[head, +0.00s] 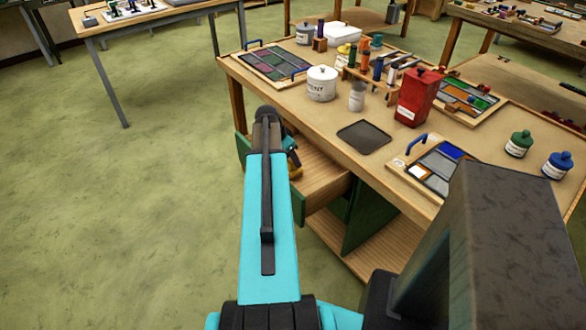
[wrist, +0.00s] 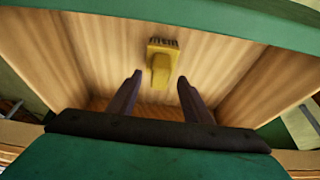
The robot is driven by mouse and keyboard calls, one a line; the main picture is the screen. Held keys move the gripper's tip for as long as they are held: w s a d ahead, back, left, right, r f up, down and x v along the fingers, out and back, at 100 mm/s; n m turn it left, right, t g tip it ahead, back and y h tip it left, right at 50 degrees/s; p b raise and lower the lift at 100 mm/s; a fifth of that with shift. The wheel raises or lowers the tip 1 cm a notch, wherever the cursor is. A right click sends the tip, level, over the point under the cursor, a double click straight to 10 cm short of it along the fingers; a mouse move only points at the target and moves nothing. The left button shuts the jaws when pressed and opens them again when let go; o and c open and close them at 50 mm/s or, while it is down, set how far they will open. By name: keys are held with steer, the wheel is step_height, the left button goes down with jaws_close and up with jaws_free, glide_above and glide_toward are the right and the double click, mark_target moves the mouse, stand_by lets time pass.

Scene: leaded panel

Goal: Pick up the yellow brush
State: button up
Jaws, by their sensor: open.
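The yellow brush (wrist: 161,68) lies on the wooden floor of an open drawer, with its dark bristles toward the top of the wrist view and its handle toward me. My gripper (wrist: 160,80) is open, its two dark fingers apart. In the wrist view the handle end shows between the fingertips, with clear space on both sides. I cannot tell the height of the fingers above it. In the head view my gripper is over the open drawer (head: 325,181), partly hidden by my arm; the brush cannot be made out clearly there.
The drawer's walls surround the brush, with green panels at its ends. The workbench (head: 290,110) stands above the drawer. It carries a white pot (head: 321,84), a red container (head: 419,97), a dark flat plate (head: 364,137) and leaded panels. The floor at left is clear.

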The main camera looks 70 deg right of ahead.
steer(key=shift+x, duration=1.35)
jaws_close()
steer(key=shift+r, duration=0.15)
steer(key=shift+r+b, duration=0.75)
steer(key=shift+r, duration=4.1)
